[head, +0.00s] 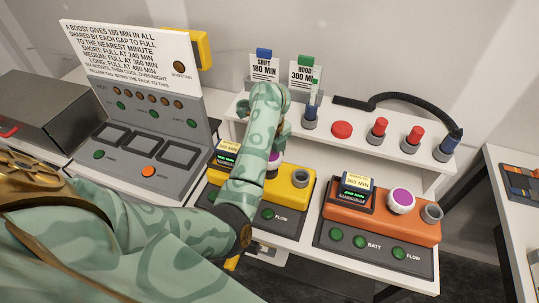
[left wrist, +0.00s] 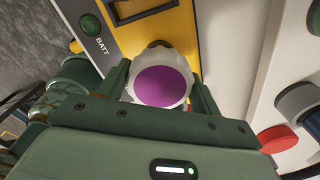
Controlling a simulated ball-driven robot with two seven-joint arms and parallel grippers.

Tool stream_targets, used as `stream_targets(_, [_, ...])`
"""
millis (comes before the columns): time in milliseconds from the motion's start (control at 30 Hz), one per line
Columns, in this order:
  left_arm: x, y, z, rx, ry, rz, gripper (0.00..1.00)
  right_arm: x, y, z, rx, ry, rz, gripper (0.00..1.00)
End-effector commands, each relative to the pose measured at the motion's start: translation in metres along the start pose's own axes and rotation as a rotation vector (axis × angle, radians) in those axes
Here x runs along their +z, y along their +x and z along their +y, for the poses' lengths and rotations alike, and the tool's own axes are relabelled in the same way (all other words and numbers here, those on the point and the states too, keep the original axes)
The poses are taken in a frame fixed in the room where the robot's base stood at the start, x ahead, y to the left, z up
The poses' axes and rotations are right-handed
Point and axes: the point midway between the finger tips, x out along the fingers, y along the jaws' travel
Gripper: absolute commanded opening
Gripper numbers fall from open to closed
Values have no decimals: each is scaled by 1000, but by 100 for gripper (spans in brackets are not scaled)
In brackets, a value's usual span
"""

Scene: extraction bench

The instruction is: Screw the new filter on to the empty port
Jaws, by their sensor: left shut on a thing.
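A white filter with a purple top (left wrist: 162,84) is between the fingers of my left gripper (left wrist: 160,88), which is shut on it. In the head view this filter (head: 273,166) is partly hidden by my arm, at the middle of the yellow unit (head: 290,198). My left gripper (head: 277,150) reaches down to it from above. The filter looks upright over the unit's top. The port under it is hidden, so I cannot tell how far it is seated. The orange unit (head: 375,221) on the right carries a similar white and purple filter (head: 401,201). My right gripper is out of view.
Grey sockets stand at the right ends of the yellow unit (head: 300,178) and orange unit (head: 432,213). A white shelf (head: 352,155) behind holds red-topped parts (head: 379,128) and a black hose (head: 405,97). A grey panel (head: 150,135) with a written sign (head: 130,52) stands left.

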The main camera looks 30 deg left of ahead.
Motion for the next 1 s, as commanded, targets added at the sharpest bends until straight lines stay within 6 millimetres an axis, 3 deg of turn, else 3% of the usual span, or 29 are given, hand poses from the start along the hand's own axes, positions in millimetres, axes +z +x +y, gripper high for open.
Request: stream_targets(1000, [0,11,0,0,0,-1,33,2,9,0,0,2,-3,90])
